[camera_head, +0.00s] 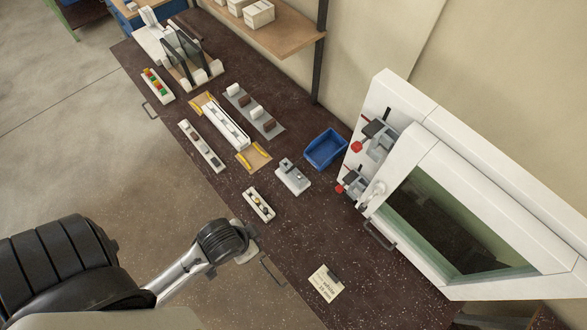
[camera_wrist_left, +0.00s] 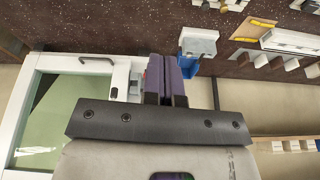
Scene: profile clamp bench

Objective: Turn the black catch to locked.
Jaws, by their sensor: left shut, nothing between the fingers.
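Two grey clamp units with dark plates and red knobs are on the white panel at the right in the head view, an upper one (camera_head: 380,140) and a lower one (camera_head: 356,184). A white lever (camera_head: 373,194) is beside the lower unit. I cannot tell which dark part is the black catch, nor its position. My left gripper (camera_head: 248,248) is near the bench's front edge, apart from the panel. In the left wrist view its dark fingers (camera_wrist_left: 172,80) are shut and empty, and partly hide a grey unit (camera_wrist_left: 136,85). My right gripper is not in view.
A blue bin (camera_head: 325,149), a grey block on a white base (camera_head: 292,176) and a small parts strip (camera_head: 258,204) stand on the dark bench (camera_head: 300,225). The white windowed housing (camera_head: 480,150) stands at right. Bench between strip and note is clear.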

